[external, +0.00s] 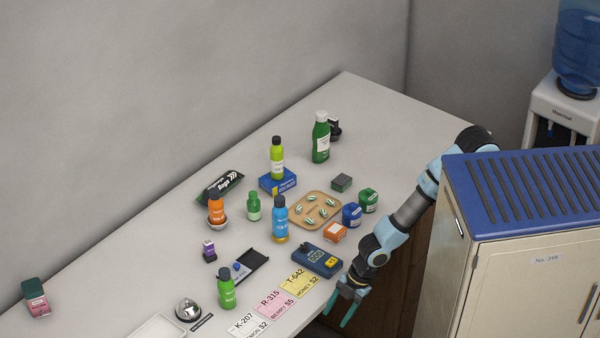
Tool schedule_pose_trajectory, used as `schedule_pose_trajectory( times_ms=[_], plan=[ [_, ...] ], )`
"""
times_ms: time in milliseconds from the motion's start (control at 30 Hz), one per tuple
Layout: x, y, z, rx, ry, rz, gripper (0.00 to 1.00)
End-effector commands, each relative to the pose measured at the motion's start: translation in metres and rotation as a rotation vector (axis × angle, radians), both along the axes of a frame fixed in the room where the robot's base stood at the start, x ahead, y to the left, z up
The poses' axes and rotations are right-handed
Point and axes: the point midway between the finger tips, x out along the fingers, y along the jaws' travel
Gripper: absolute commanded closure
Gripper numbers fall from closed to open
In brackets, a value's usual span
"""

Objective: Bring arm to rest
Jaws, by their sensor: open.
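My arm (405,215) reaches from the right, past the counter's right edge, and bends downward. My gripper (340,308) hangs at the front edge of the counter (370,115), beside the dark blue device with a display (318,260). Its two teal fingers are spread apart, with nothing seen between them. Whether the fingertips are over the counter or just in front of its edge is hard to tell.
Near my gripper lie price cards (295,282). Bottles, boxes and a wooden pill tray (333,215) crowd the counter's middle. A bell (188,310) stands at the front left. A blue-topped cabinet (520,260) and water dispenser (570,105) stand right. The counter's far end is clear.

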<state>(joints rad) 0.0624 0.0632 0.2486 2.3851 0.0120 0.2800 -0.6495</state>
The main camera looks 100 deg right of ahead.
Motion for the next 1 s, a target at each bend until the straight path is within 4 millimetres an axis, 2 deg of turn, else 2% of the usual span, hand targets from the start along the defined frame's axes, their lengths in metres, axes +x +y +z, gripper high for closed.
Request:
schedule_pose_trajectory(
  times_ms=[33,100,300,433,633,933,1000],
  plan=[
    [-0.011,-0.007,-0.03,-0.005,0.034,-0.019,0.42],
    [-0.022,-0.019,-0.051,0.005,0.07,-0.09,0.42],
    [-0.047,-0.055,-0.1,0.054,0.151,-0.358,0.42],
    [-0.063,-0.073,-0.125,0.08,0.19,-0.508,0.42],
    [-0.083,-0.093,-0.154,0.111,0.236,-0.692,0.42],
    [-0.107,-0.112,-0.187,0.144,0.283,-0.9,0.42],
    [-0.107,-0.112,-0.171,0.146,0.284,-0.903,0.42]
  ],
)
